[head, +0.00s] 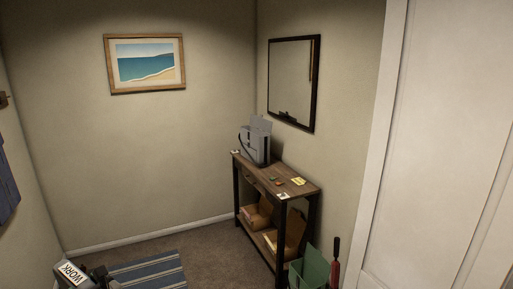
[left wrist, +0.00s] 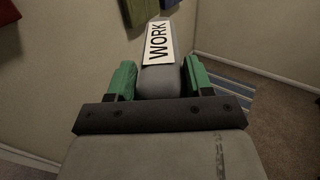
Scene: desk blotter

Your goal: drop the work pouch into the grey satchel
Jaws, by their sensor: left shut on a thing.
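The work pouch (head: 71,273) is grey with a white label reading WORK, at the bottom left of the head view. It also shows in the left wrist view (left wrist: 159,78), held between the green fingers of my left gripper (left wrist: 160,84). My left gripper is shut on it, in the air. The grey satchel (head: 254,146) stands upright on the wooden console table (head: 266,168), well away from the pouch, with a flap raised at its top. Its inside cannot be seen. My right gripper is in neither view.
Small cards and items lie on the tabletop in front of the satchel. Cardboard boxes (head: 257,215) sit on the lower shelf. A green bin (head: 309,270) and a red umbrella (head: 335,268) stand at the table's near end. A striped rug (head: 148,272) lies on open carpet.

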